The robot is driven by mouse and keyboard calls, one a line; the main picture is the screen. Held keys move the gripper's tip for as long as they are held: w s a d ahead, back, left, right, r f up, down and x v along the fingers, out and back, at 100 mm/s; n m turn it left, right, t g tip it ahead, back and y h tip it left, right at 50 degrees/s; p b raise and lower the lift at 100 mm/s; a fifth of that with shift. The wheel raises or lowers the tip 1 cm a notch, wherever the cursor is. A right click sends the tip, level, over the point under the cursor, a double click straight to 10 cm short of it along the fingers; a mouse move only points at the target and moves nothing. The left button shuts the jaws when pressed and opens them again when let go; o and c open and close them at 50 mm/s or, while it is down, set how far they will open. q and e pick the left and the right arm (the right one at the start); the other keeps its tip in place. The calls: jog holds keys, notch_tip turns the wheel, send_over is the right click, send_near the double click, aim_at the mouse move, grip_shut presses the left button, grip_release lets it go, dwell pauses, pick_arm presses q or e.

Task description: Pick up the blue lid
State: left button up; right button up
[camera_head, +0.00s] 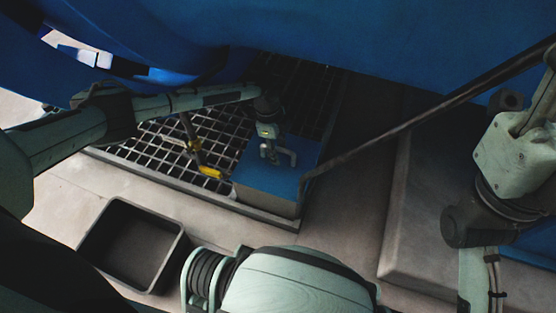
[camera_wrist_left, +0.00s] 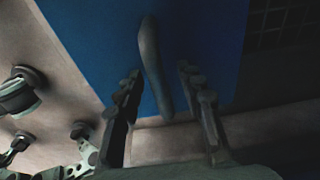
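The blue lid (camera_head: 266,187) is a flat blue panel with a raised grey handle, beside the metal grating in the head view. In the left wrist view the lid (camera_wrist_left: 90,38) fills the upper middle. Its handle (camera_wrist_left: 154,70) stands between the two fingers. My left gripper (camera_head: 270,150) reaches down over the lid at the handle. In the left wrist view the left gripper (camera_wrist_left: 163,112) is open, with gaps visible between the handle and both fingers. My right arm shows at the right edge of the head view, but its gripper is out of view.
The dark grating (camera_head: 160,145) lies left of and behind the lid. A yellow-handled part (camera_head: 209,172) is close to the lid's left side. An open grey bin (camera_head: 130,245) stands on the floor at front left. A dark bar (camera_head: 400,130) slants from the lid's right side toward upper right.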

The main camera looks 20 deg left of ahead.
pick_arm(q)
jog(key=shift+c, duration=0.3)
grip_shut()
jog(key=shift+r, duration=0.1)
dwell(0.4)
